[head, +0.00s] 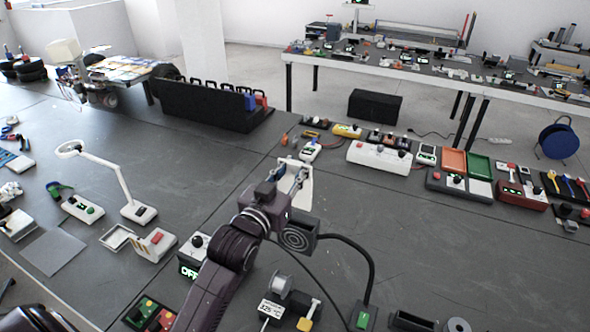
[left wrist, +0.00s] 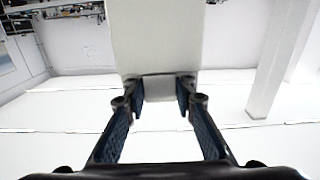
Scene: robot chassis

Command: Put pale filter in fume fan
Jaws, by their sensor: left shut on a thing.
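My left gripper (head: 290,180) is shut on the pale filter (head: 305,195), a flat whitish plate, and holds it up in the middle of the head view. In the left wrist view the filter (left wrist: 155,40) stretches away from between the two fingers (left wrist: 157,88). The fume fan (head: 298,237) appears to be the dark box with a round ringed grille, on a curved black hose running to a base with a green button (head: 363,318). It shows just below the gripper and filter in the picture, partly behind my wrist. My right gripper is not in view.
A soldering station (head: 280,290) stands near the fan's base. A white desk lamp (head: 138,211) and an OFF-display box (head: 190,260) are to the left. A black rack (head: 215,108) stands behind. Bare grey bench lies right of the hose.

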